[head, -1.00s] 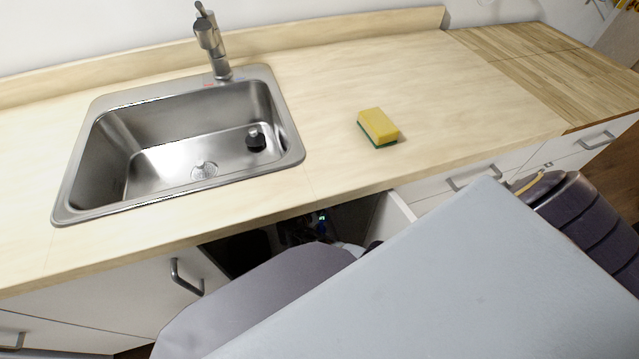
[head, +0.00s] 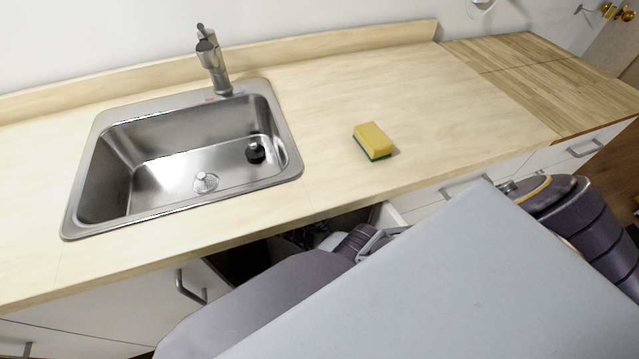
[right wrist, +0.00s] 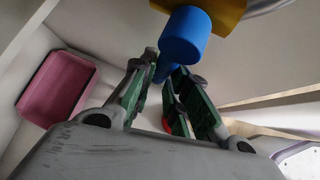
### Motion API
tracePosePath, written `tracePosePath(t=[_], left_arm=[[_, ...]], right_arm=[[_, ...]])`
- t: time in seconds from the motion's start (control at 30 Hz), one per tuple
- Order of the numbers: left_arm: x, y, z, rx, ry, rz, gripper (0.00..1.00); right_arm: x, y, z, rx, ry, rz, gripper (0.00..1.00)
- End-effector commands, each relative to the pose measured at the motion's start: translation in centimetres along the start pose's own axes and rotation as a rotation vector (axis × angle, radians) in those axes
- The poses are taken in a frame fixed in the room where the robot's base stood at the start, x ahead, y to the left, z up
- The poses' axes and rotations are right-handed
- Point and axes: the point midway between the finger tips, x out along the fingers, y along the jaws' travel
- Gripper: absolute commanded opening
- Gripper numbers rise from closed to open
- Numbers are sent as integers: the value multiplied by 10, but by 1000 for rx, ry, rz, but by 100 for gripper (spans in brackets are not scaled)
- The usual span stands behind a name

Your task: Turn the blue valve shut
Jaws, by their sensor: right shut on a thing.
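The blue valve (right wrist: 184,36) shows at the top of the right wrist view, a round blue knob with a narrower blue part reaching down from it, next to a yellow body. My right gripper (right wrist: 166,72) has its green-padded fingers on both sides of the narrow blue part and is shut on it. In the head view my right arm reaches into the open cabinet under the sink, and the gripper (head: 326,240) is mostly hidden in shadow there. The valve cannot be made out in the head view. My left gripper is not in view.
A pink bin (right wrist: 57,88) stands at the left in the right wrist view, and a small red thing (right wrist: 167,124) shows behind the fingers. The counter edge and cabinet walls are close around my arm. The sink (head: 185,160) and a sponge (head: 372,141) are above.

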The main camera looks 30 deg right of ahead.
Motion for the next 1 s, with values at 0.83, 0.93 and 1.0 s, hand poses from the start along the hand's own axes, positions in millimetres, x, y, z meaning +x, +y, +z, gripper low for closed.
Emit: tracePosePath(t=[0.83,0.93,1.0], left_arm=[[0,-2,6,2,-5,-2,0],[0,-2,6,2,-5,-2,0],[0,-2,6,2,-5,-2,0]], right_arm=[[-3,-9,-2,-112,34,-113,0],[-3,-9,-2,-112,34,-113,19],[-3,-9,-2,-112,34,-113,28]])
